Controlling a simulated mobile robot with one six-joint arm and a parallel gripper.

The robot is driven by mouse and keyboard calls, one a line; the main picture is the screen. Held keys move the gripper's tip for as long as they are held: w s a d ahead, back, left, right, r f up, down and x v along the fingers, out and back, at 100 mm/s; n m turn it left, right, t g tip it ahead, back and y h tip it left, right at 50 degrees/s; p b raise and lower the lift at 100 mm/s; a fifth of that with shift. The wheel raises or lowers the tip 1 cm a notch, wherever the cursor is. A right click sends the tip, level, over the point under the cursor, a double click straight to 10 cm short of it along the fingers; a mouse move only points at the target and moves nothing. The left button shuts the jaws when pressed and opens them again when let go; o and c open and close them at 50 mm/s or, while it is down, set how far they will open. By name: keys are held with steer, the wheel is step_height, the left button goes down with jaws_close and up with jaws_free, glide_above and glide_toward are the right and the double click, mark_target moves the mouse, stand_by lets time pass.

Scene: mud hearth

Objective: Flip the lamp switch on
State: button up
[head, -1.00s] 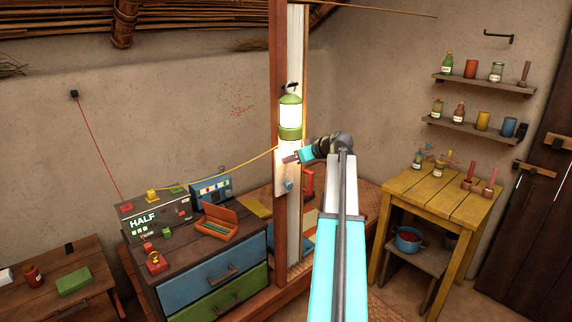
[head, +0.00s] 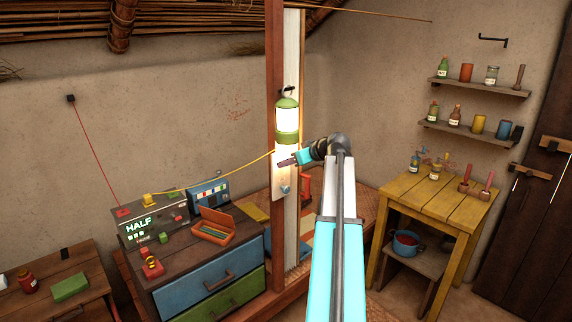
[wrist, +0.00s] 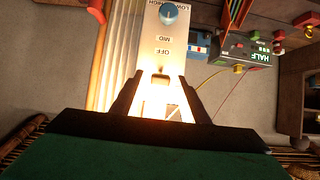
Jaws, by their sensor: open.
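The lamp (head: 288,112) is a green-capped lantern on the wooden post, its glass glowing brightly. Below it a pale switch panel (head: 279,186) carries a round blue-grey knob (head: 285,189). In the wrist view the panel (wrist: 163,30) appears upside down, with the knob (wrist: 168,14) marked LOW and HIGH and labels MID and OFF. My gripper (wrist: 162,78) is open in front of the panel, its dark fingers either side of a glaring bright patch. In the head view my gripper (head: 284,161) overlaps the panel's upper part.
A yellow cord (head: 225,177) runs from the HALF box (head: 141,226) to the post. A drawer chest (head: 210,285) stands at left, and a yellow table (head: 440,205) at right. Shelves of bottles hang on the right wall.

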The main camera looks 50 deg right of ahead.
steer(key=b+v, duration=0.4)
steer(key=v, duration=0.9)
stand_by(0.4)
